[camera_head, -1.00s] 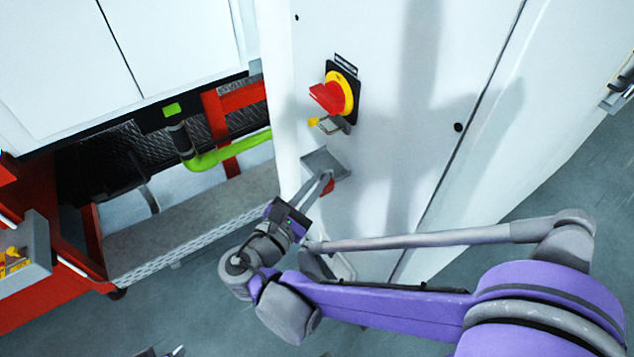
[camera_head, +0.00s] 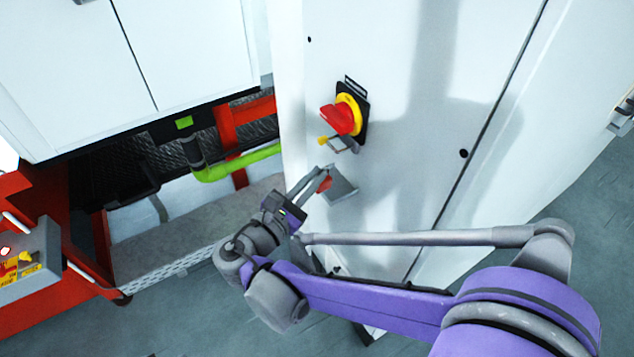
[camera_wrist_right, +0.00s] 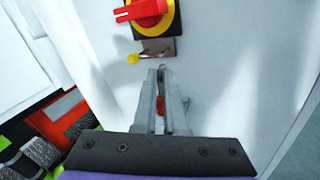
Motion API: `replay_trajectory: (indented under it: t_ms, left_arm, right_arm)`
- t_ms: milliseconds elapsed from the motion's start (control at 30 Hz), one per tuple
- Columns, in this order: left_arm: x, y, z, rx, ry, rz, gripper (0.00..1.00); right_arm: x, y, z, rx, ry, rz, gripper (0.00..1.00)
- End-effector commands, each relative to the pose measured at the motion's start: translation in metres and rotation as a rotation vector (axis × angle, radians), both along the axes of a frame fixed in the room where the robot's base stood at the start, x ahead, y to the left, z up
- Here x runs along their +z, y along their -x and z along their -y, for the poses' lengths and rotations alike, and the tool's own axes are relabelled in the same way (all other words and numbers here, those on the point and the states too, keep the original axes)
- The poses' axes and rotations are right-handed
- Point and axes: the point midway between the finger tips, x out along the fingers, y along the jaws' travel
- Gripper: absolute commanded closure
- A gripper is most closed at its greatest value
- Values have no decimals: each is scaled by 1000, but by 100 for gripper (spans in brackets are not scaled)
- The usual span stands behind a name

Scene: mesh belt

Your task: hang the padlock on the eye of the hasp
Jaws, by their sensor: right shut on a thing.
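My right gripper (camera_head: 326,174) is shut on a small red padlock (camera_head: 323,185), which is mostly hidden by the fingers. In the right wrist view the red padlock (camera_wrist_right: 160,105) shows between the two grey fingers (camera_wrist_right: 162,82). The hasp (camera_head: 343,145) is a small metal piece with a yellow end, below the red and yellow rotary switch on the white cabinet. It also shows in the right wrist view (camera_wrist_right: 160,49), just beyond the fingertips. The fingertips are a little below it in the picture, and a gap seems to remain. I cannot make out the eye or the shackle clearly.
The red and yellow switch (camera_head: 343,116) sticks out just above the hasp. A red frame with a grey box (camera_head: 30,280) of yellow items stands at left, and a green pipe (camera_head: 235,164) runs behind.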

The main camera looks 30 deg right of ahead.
Motion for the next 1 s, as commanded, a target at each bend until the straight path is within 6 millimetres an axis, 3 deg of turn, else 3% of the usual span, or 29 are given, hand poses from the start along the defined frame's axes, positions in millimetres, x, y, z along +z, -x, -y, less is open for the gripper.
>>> replay_trajectory:
  t_ms: [1000]
  left_arm:
    - [19, -4, 0, 0, 0, 7, 50]
  right_arm:
    - [28, -40, -3, 0, 1, 0, 100]
